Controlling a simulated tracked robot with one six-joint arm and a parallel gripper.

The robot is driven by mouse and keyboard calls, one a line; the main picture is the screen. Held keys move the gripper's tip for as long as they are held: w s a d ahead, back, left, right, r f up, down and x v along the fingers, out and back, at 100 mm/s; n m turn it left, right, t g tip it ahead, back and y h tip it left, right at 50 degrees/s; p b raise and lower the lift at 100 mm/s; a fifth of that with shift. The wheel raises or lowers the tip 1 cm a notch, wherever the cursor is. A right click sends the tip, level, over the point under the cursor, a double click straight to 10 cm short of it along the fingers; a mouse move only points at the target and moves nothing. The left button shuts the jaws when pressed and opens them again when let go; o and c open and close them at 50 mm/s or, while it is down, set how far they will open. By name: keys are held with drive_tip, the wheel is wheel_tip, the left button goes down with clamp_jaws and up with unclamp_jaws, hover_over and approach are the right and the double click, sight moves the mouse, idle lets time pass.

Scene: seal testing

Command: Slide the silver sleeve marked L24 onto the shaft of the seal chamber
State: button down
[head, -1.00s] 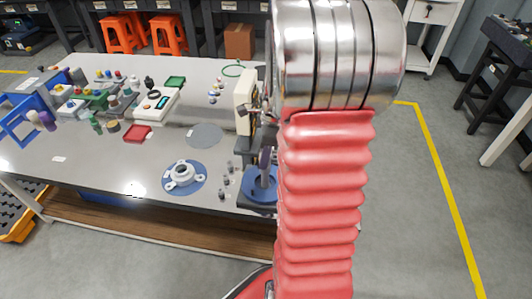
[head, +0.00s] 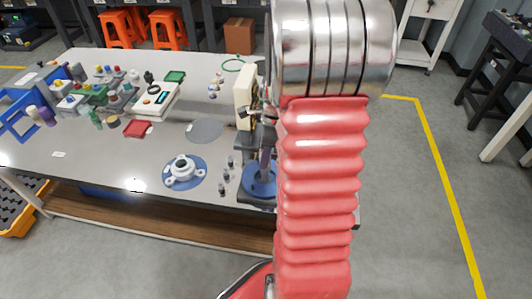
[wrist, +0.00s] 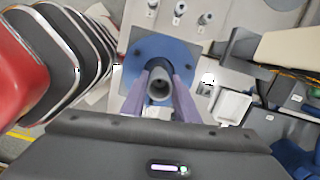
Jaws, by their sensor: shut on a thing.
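My gripper (wrist: 160,88) is shut on a small grey, hollow cylinder, likely the silver sleeve (wrist: 159,84), between its two purple fingers. The sleeve is seen end-on in the wrist view; no L24 mark is readable. Behind it is a blue round piece (wrist: 152,50) on a dark square plate. In the head view this blue piece (head: 258,182) sits at the bench's right end, and a purple finger (head: 265,160) shows above it. The sleeve is hidden there by my arm. I cannot tell where the shaft is or whether the sleeve touches it.
A pale flanged part (head: 183,170) stands on a blue disc to the left. Several small cylinders (head: 226,175) stand between it and the dark plate. A cream-coloured device (head: 245,95) rises just behind the plate. A grey round disc (head: 205,131) lies on the bench.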

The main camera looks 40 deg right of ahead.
drive_tip(key=shift+f, duration=2.85)
idle(1.8)
drive_tip(key=c, duration=1.3)
unclamp_jaws()
drive_tip(key=shift+r, duration=0.1)
drive_tip(key=shift+r, duration=4.4)
drive_tip(key=shift+n, duration=0.3)
